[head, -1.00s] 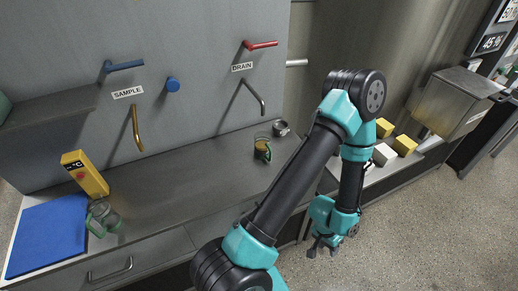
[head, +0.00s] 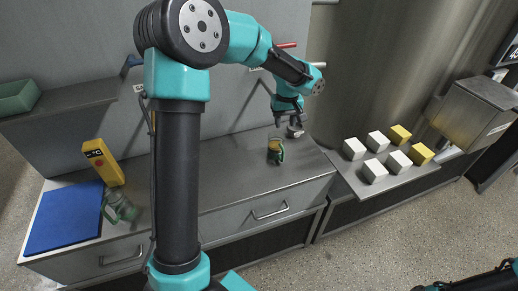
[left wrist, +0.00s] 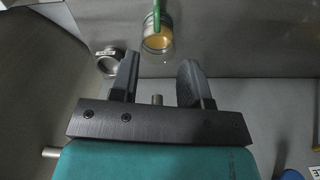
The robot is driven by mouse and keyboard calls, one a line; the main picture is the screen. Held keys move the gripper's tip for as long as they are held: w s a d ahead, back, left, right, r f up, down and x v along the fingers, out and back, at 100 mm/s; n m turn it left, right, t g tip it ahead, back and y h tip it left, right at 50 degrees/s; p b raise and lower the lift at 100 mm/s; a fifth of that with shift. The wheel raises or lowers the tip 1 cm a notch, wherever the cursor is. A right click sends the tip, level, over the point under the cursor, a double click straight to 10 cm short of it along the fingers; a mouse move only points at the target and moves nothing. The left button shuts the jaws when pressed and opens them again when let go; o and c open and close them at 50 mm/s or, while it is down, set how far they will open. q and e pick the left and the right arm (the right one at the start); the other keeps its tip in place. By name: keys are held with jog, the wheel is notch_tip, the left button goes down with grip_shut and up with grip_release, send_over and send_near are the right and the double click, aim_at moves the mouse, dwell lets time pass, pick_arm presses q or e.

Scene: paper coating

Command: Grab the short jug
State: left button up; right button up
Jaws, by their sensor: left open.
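A small glass jug (head: 275,152) with a green handle and amber liquid stands upright on the counter near its right end. Another glass jug (head: 121,208) with a green handle stands at the left, beside the blue mat; I cannot tell for sure which is the shorter. My left gripper (head: 289,121) is open and empty, above and behind the amber jug. In the left wrist view the amber jug (left wrist: 158,42) lies just beyond the fingertips, roughly centred between them, apart from both. My right gripper is not seen; part of its arm shows at the bottom right.
A small metal cup (head: 295,131) stands close behind the amber jug; it also shows beside the left finger (left wrist: 109,62). A yellow device (head: 103,163) and blue mat (head: 64,216) are at the left. White and yellow blocks (head: 375,171) sit on a shelf at the right.

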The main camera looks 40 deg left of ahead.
pick_arm(q)
jog(key=shift+d+f, duration=0.1)
send_over(283, 157)
jog(key=f, duration=1.1)
jog(key=shift+w+a, duration=0.15)
jog(key=shift+a, duration=0.2)
jog(key=shift+f, duration=0.5)
jog(key=shift+f, duration=0.1)
jog(key=shift+d+f, duration=0.15)
jog(key=shift+f, duration=1.15)
jog(key=shift+d+f, duration=0.1)
jog(key=shift+f, duration=1.15)
grip_shut()
